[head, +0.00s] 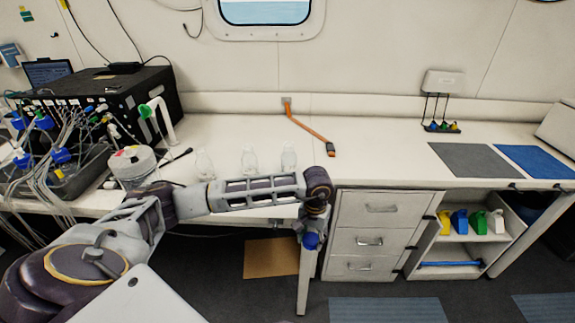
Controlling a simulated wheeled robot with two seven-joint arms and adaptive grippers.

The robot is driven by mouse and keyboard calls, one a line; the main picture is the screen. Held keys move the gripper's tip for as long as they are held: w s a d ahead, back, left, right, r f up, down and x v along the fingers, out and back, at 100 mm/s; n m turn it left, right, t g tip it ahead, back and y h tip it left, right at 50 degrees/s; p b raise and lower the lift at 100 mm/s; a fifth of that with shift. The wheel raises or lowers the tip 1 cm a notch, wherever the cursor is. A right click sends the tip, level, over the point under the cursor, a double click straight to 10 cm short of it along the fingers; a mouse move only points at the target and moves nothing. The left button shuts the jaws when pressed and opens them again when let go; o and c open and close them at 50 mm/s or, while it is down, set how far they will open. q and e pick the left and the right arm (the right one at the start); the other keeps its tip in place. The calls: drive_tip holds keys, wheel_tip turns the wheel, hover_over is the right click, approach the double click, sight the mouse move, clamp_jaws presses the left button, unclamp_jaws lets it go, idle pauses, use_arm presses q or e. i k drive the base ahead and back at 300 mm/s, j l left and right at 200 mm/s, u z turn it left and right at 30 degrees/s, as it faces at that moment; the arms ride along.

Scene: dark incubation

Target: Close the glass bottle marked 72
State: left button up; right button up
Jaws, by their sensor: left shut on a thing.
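Three clear glass bottles stand upright in a row on the white bench: a left one (204,163), a middle one (249,159) and a right one (288,158). No marking is readable, so I cannot tell which is 72. My left arm stretches across in front of them and hides part of their lower area. My left gripper (311,234) points down in front of the bench edge, below the bench top. It is shut on a small blue cap (311,242), which shows at its fingertips. My right gripper is not in view.
A black box with many cables and blue connectors (62,155) crowds the left of the bench (380,150). A round white-lidded container (132,163) stands left of the bottles. Drawers (380,209) stand below, right of my gripper. Bench centre-right is clear.

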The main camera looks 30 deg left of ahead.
sight(289, 158)
drive_tip(key=i+l+u, duration=0.1)
drive_tip(key=u, duration=0.35)
drive_tip(key=l+u, duration=0.35)
drive_tip(key=u, duration=0.15)
drive_tip(key=l+u, duration=0.25)
drive_tip(key=u, duration=0.2)
